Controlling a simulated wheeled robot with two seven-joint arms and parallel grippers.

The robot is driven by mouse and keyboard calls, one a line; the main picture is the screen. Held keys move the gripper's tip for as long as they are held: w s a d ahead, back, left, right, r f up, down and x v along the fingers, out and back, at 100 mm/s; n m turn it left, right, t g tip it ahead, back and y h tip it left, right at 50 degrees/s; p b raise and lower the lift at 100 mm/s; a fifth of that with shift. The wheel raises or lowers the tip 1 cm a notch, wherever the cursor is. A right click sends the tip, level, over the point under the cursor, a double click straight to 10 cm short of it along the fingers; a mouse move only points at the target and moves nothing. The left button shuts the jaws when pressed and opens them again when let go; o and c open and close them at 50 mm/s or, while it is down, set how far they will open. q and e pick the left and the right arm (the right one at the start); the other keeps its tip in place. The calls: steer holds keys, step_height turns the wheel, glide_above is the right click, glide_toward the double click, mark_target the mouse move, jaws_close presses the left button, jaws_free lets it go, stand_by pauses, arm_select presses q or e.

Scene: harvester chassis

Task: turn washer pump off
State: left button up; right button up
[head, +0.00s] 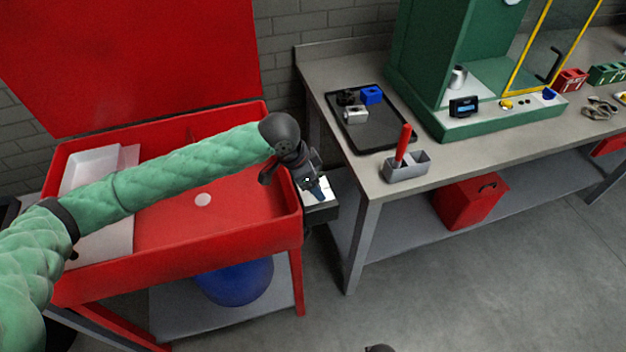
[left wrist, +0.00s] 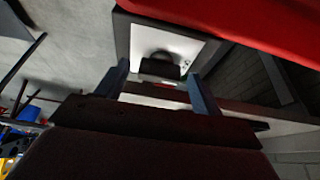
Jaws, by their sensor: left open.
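The red parts washer (head: 215,205) stands at the left with its lid up. A dark box with a white face (head: 327,210) is at the washer's right end, partly covered by my left gripper (head: 320,190). In the left wrist view the white face (left wrist: 190,47) fills the upper middle, with a black rounded knob or switch (left wrist: 158,63) on it. My left gripper (left wrist: 162,88) is open and empty, its two fingers to either side of the switch in the picture. I cannot tell whether they touch it or which way it is set.
A grey workbench (head: 375,205) stands close to the box on the right. It carries a black tray (head: 385,140), a grey holder with a red-handled tool (head: 407,168) and a green cabinet (head: 430,60). A red box (head: 465,205) is on its lower shelf. A blue drum (head: 235,282) sits below the washer.

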arm_select(q)
steer(key=shift+r, duration=0.1)
arm_select(e)
steer(key=shift+f, duration=0.1)
arm_select(q)
steer(key=shift+s+a+r, duration=0.1)
steer(key=shift+r, duration=0.15)
steer(key=b+v, duration=0.2)
steer(key=v, duration=0.5)
arm_select(e)
step_height(320, 180, up, 7)
steer(key=w+a, duration=0.1)
steer(key=shift+w+a, duration=0.15)
steer(key=shift+w, duration=0.15)
